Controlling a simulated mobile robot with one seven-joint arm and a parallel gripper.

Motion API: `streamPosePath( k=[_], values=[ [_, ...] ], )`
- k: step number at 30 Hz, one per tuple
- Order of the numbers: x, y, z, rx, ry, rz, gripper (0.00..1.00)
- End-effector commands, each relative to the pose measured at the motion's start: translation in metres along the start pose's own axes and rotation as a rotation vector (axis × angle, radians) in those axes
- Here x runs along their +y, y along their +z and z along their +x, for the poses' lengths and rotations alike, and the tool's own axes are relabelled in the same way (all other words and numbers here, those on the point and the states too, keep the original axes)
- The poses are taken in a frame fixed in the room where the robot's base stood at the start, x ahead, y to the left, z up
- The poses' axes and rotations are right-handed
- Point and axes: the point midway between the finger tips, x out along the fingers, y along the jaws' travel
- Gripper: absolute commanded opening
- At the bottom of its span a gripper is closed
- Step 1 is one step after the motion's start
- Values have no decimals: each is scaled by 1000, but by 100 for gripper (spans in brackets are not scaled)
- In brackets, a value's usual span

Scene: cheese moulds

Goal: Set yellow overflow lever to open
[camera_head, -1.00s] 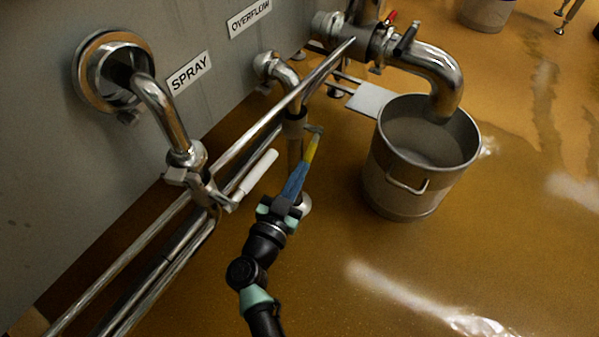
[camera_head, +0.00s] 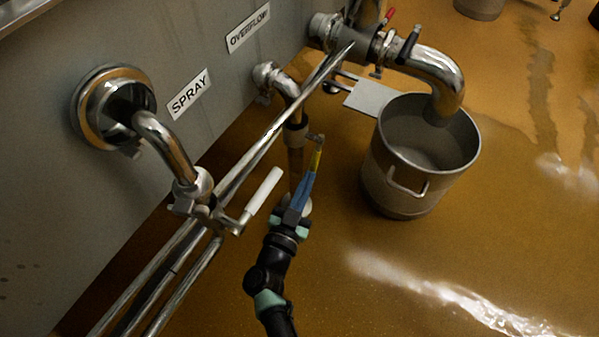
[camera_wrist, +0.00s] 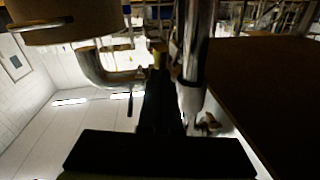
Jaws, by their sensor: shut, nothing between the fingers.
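The yellow overflow lever (camera_head: 317,159) sits beside the vertical overflow pipe (camera_head: 295,157), below the OVERFLOW label (camera_head: 248,28). Only a short yellow stretch and its metal end show. My gripper (camera_head: 313,176) points up at the lever with its blue fingers shut and nothing between them. The fingertips are at the lower end of the yellow part; I cannot tell whether they touch it. In the wrist view the dark fingers (camera_wrist: 160,85) reach toward a small yellow patch of the lever (camera_wrist: 159,54), close to the pipe (camera_wrist: 196,35).
A white-handled spray lever (camera_head: 262,190) and long steel pipes (camera_head: 245,165) lie left of my arm. A metal bucket (camera_head: 390,190) stands to the right under a curved outlet (camera_head: 445,75). The wet brown floor at lower right is clear.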

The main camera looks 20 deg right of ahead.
Motion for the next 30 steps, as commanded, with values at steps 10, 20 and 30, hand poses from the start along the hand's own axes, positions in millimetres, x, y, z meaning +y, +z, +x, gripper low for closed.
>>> streamPosePath(
  k=[10,20,30],
  values=[
    [6,18,20,-3,2,0,0],
    [8,23,32,-1,1,0,0],
    [8,23,35,-3,1,3,0]
  ],
)
